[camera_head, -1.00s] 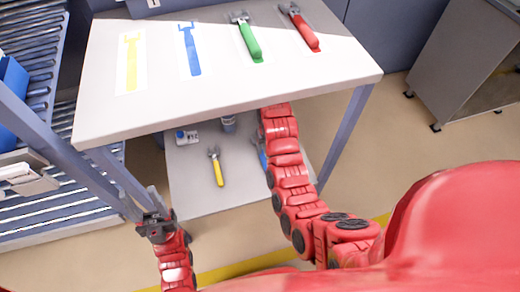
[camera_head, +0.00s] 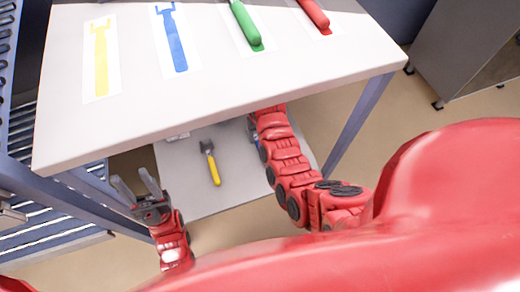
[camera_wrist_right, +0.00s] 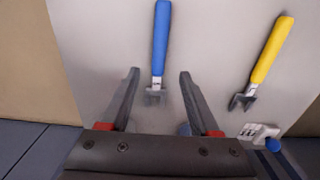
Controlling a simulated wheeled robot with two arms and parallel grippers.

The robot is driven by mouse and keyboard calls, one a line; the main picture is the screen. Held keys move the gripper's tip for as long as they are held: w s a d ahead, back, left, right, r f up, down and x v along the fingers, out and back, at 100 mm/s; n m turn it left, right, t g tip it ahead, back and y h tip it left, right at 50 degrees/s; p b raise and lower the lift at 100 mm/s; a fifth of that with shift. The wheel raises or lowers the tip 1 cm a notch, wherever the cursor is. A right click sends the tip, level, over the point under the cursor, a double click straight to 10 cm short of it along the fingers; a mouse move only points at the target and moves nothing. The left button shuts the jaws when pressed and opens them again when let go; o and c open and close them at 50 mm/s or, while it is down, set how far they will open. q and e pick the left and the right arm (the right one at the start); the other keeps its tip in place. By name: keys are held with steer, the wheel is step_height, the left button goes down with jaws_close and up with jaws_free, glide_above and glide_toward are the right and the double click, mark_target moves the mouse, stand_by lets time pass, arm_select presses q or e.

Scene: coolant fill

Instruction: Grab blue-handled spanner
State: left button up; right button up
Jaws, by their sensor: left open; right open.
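The blue-handled spanner (camera_wrist_right: 161,40) lies on the lower shelf in the right wrist view, handle pointing away and grey head toward me. My right gripper (camera_wrist_right: 159,75) is open and empty; the spanner's head and lower handle appear between its fingers. The height gap cannot be told. In the head view my right arm and the tabletop hide that gripper and nearly all of the spanner. My left gripper (camera_head: 135,182) is open and empty, left of the shelf. A yellow-handled spanner (camera_wrist_right: 268,52) lies to the right in the wrist view; it also shows in the head view (camera_head: 213,168).
The tabletop (camera_head: 90,130) overhangs the lower shelf (camera_head: 190,200). It carries yellow (camera_head: 101,60) and blue (camera_head: 171,40) outlines, and green (camera_head: 245,25) and red (camera_head: 315,14) tools. A white-and-blue item (camera_wrist_right: 258,133) sits near my right gripper. A table leg (camera_head: 355,120) stands at the right.

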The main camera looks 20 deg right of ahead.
step_height(320, 180, down, 3)
steer(key=shift+r, duration=0.2)
step_height(320, 180, down, 5)
steer(key=shift+d+f+b, duration=0.1)
steer(key=shift+b, duration=0.85)
jaws_close()
